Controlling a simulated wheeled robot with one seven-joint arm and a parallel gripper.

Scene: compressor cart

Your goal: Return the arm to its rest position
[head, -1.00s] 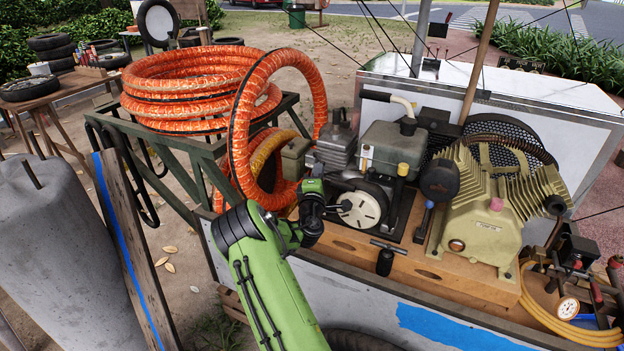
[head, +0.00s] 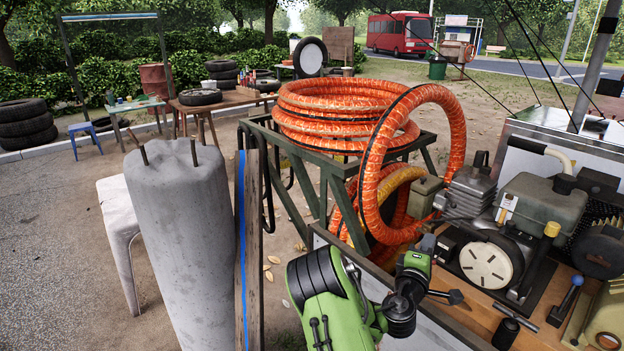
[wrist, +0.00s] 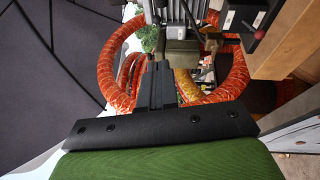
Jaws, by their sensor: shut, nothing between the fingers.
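My green arm (head: 328,300) reaches in from the bottom middle of the head view, bent at a black wrist joint. My gripper's green body (head: 414,264) is in front of the orange hose and left of the engine's white round cover (head: 487,264). In the wrist view my gripper (wrist: 156,68) shows its dark fingers together, with nothing between them. The fingertips are hard to make out in the head view.
A large coil of orange hose (head: 330,112) rests on a green metal frame (head: 318,165) close behind the arm. A concrete post (head: 185,245) and a plank (head: 249,255) stand to the left. The engine and compressor crowd the cart on the right.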

